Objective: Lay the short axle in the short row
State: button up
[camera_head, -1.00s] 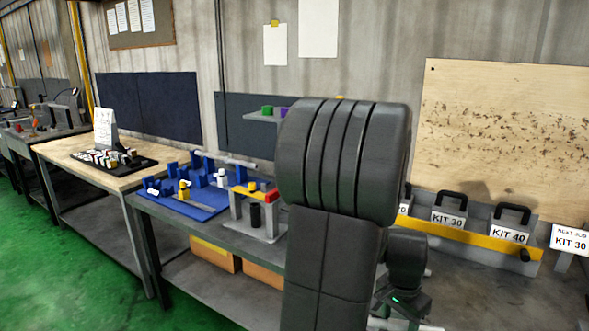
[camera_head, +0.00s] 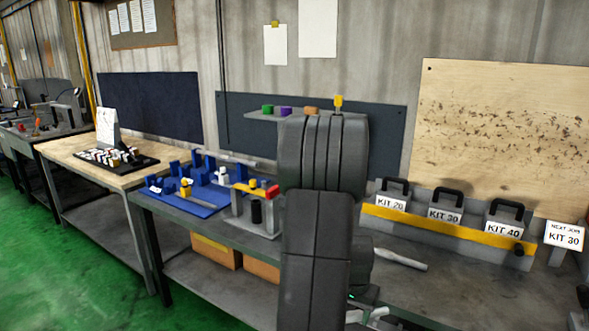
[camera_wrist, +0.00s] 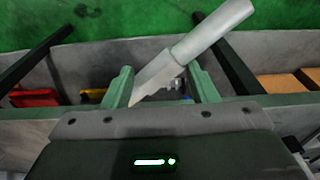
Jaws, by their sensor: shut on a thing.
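My gripper (camera_wrist: 160,88) is shut on a pale grey stepped axle (camera_wrist: 212,32), which sits slanted between the green fingers, its thicker end up and right. In the head view, my arm hides most of the gripper. A blue fixture board (camera_head: 205,207) with upright blue posts (camera_head: 198,162) stands on the bench to the left of my arm. A grey rod (camera_head: 238,160) lies along its back posts. I cannot tell which posts form the short row. The held axle is away from the board.
A grey stand (camera_head: 262,226) with a red-tipped top is between the board and my arm. Another pale rod (camera_head: 401,259) lies on the bench right of my arm. Kit weights (camera_head: 445,208) stand behind a yellow rail (camera_head: 450,232). The front right bench is mostly clear.

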jog(key=w+a+f+n, duration=0.3)
jog(key=a+f, duration=0.2)
jog(key=a, duration=0.2)
jog(key=w+a+f+n, duration=0.3)
jog(key=a+f, duration=0.2)
jog(key=a, duration=0.3)
jog(key=shift+a+f+y, duration=0.15)
jog(key=shift+y, duration=0.15)
jog(key=shift+w, duration=0.1)
